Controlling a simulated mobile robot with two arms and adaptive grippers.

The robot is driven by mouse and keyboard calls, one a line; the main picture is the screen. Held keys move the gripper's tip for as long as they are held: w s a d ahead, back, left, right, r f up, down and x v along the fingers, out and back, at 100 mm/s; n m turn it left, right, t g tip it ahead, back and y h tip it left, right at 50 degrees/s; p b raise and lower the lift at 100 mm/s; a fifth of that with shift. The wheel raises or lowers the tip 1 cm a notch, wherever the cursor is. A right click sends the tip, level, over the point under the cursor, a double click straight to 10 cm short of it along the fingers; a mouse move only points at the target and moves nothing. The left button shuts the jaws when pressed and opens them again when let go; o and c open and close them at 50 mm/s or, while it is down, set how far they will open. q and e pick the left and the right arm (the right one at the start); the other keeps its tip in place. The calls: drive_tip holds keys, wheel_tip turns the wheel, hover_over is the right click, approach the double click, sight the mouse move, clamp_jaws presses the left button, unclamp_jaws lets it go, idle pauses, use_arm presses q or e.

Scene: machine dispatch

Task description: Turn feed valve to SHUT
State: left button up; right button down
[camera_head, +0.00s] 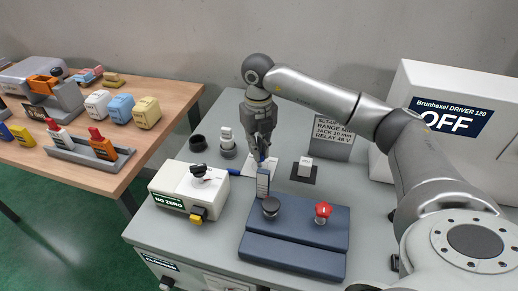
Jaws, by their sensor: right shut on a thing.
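My right gripper (262,154) points down above the back edge of the blue console. It is shut on a small blue thing, mostly hidden between the fingers. A valve marked as feed valve cannot be read in this view. Several knobs show: a black knob (198,170) on a white box, a dark round knob (270,206) and a red knob (323,211) on the console. A partly cut-off knob (166,284) sits on the bench front, below a small dark label too small to read. The right gripper is apart from these knobs. My left gripper is not in view.
A white machine reading OFF (456,118) stands at right. A wooden table (174,92) with several coloured blocks stands at left. A setup sign (333,128) stands behind.

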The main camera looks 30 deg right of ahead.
drive_tip(key=shift+n, duration=0.6)
drive_tip(key=c, duration=1.5)
unclamp_jaws()
drive_tip(key=shift+r, duration=0.1)
wheel_tip(320, 180, up, 12)
drive_tip(key=shift+f, duration=0.1)
